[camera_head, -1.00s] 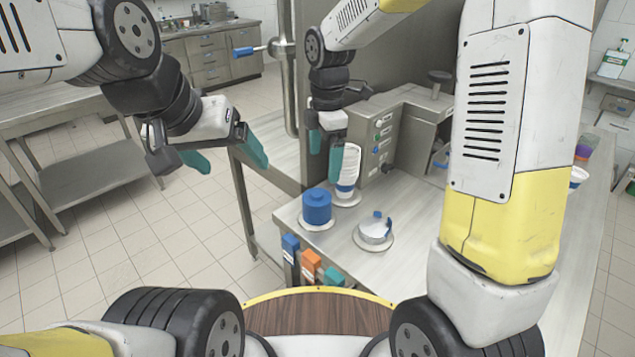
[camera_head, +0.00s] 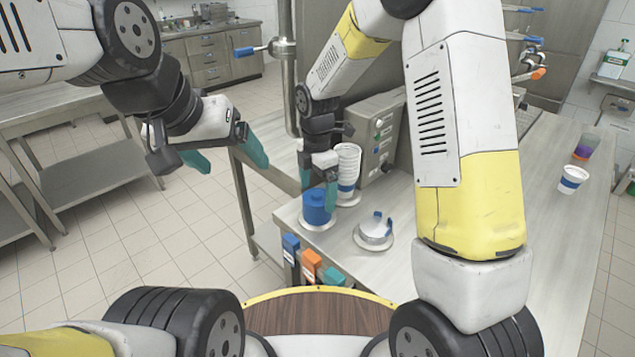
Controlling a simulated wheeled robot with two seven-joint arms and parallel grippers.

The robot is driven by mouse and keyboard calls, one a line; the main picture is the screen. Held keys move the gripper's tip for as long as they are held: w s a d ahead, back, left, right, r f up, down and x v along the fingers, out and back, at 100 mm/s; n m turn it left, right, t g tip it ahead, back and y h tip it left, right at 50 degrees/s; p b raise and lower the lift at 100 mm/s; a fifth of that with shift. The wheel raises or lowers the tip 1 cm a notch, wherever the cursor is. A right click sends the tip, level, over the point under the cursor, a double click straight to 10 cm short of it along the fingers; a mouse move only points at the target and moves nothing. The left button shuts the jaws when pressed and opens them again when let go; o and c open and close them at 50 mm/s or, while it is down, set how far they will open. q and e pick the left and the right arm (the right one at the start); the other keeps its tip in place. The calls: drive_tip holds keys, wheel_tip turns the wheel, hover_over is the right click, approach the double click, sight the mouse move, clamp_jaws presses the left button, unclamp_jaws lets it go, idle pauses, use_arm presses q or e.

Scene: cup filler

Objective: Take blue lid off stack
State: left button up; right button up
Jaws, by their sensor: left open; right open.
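The stack of blue lids (camera_head: 315,209) stands on a round holder at the front left of the counter. My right gripper (camera_head: 318,188) has its teal fingers at the top of this stack, one on either side in the picture. The fingers are apart and the stack's top is partly covered by them. I cannot tell whether they touch the lids. My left gripper (camera_head: 226,158) is open and empty, off to the left, over the floor and away from the counter.
A stack of white cups (camera_head: 347,172) stands just right of the blue lids. A metal piece with a blue handle (camera_head: 376,229) sits on a disc nearby. The counter (camera_head: 345,262) is clear in front.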

sight(317, 193)
drive_tip(key=c, duration=1.4)
drive_tip(key=shift+r, duration=0.1)
drive_tip(key=shift+r, duration=0.55)
wheel_tip(317, 193, up, 2)
drive_tip(key=shift+r, duration=0.2)
drive_tip(key=d, duration=0.5)
drive_tip(key=d+r, duration=0.1)
drive_tip(key=d, duration=1)
drive_tip(key=shift+w+r, duration=0.1)
drive_tip(key=shift+r, duration=0.05)
